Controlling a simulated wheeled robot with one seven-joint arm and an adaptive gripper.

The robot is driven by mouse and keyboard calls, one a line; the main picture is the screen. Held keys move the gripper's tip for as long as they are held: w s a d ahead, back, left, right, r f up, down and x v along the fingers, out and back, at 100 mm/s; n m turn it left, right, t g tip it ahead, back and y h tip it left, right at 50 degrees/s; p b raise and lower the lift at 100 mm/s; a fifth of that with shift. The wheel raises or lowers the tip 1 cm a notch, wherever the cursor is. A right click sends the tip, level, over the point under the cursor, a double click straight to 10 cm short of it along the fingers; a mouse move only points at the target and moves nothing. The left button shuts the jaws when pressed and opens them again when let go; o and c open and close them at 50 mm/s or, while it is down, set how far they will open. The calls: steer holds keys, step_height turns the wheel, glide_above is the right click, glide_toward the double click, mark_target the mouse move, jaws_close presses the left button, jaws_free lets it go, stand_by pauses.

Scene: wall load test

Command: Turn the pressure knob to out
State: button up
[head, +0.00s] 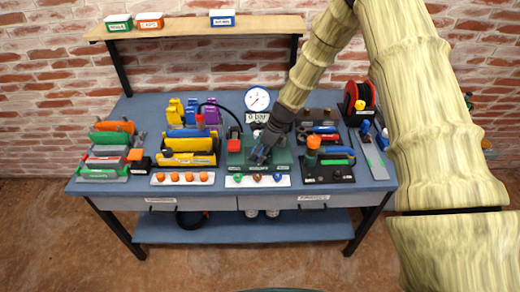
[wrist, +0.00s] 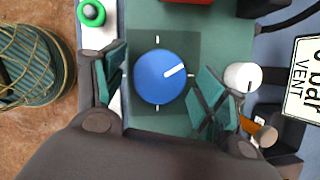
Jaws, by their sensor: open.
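The pressure knob (wrist: 160,77) is a round blue dial with a white pointer line, on a dark square of a green panel (wrist: 215,25). In the wrist view its pointer aims to the upper right, between the top tick and the right tick. My gripper (wrist: 157,95) is open, with one finger on each side of the knob, apart from it as far as I can see. In the head view my gripper (head: 262,150) is over the green unit (head: 280,160) at the middle of the bench and hides the knob.
A white knob (wrist: 242,77) and a "0 bar VENT" sign (wrist: 308,80) are close to the right finger. A pressure gauge (head: 257,99) stands behind the unit. A white strip with coloured buttons (head: 258,181) lies in front. Tool racks crowd both sides of the bench (head: 230,199).

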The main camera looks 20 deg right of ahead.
steer(key=c, duration=1)
